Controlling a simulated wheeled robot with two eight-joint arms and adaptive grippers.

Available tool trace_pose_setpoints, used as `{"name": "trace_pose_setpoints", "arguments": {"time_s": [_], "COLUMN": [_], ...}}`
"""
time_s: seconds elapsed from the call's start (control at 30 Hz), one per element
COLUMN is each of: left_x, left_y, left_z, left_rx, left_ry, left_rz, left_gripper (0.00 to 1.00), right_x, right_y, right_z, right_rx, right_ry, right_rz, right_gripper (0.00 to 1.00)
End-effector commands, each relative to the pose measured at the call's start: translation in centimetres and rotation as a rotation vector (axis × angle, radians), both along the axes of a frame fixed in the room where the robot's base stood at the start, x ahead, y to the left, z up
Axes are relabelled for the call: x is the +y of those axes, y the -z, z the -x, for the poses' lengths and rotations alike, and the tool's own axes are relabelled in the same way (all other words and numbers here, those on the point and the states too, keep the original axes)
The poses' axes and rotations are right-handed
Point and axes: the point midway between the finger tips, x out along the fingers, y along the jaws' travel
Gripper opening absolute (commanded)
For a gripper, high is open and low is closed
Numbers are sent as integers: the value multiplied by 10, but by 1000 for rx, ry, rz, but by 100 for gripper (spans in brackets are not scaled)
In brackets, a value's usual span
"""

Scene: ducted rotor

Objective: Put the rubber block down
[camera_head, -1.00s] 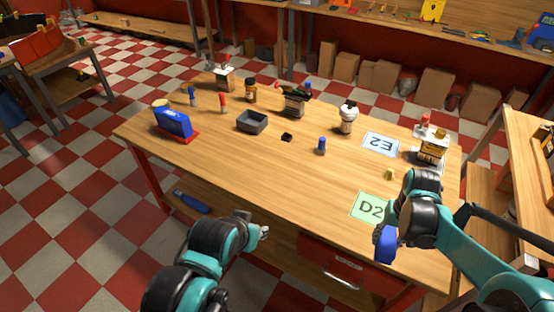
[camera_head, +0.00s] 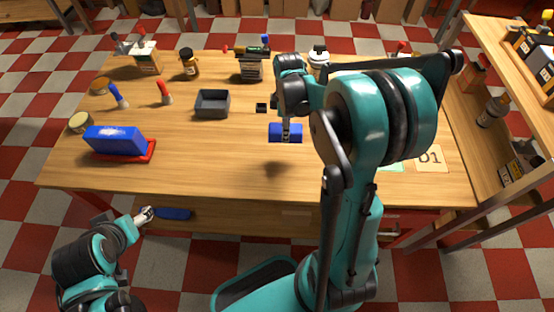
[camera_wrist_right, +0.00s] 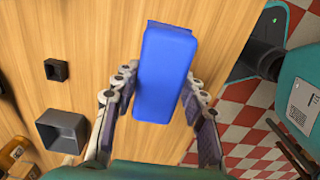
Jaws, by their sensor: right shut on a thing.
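The rubber block appears to be the blue block (camera_head: 285,133) in front of the grey tray's right side. My right gripper (camera_head: 286,138) is shut on it, and the arm partly covers it. In the right wrist view the blue block (camera_wrist_right: 166,72) sits between the two fingers (camera_wrist_right: 158,118), with wood tabletop beyond it. I cannot tell whether it touches the table. My left gripper (camera_head: 147,214) is low at the left, outside the table's front edge. Its fingers are too small to read.
Another blue block (camera_head: 115,140) stands on a red base at the left. A grey tray (camera_head: 212,104) and a small black square holder (camera_head: 261,108) are near the middle. Bottles and tools line the back. A D1 card (camera_head: 431,158) lies at right.

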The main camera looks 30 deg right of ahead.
Motion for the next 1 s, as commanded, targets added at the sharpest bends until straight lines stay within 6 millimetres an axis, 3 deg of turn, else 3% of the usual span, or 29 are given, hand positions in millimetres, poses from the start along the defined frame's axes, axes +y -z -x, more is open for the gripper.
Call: {"name": "trace_pose_setpoints", "arguments": {"time_s": [0.1,0.23,0.4,0.5,0.67,1.0], "left_x": [0,0,0,0,0,0], "left_y": [2,2,3,4,14,40], "left_z": [0,0,0,0,0,0], "left_rx": [0,0,0,0,0,0], "left_ry": [0,0,0,0,0,0], "left_rz": [0,0,0,0,0,0], "left_gripper": [67,67,67,67,67,67], "right_x": [-35,-64,-86,-89,-66,9], "right_y": [3,4,6,8,25,70], "right_z": [7,15,22,24,21,13], "right_rx": [0,1,1,0,0,0], "right_ry": [-249,-494,-694,-749,-771,-769], "right_rz": [0,-1,-1,-1,-1,-1], "right_gripper": [5,5,5,5,5,5]}}
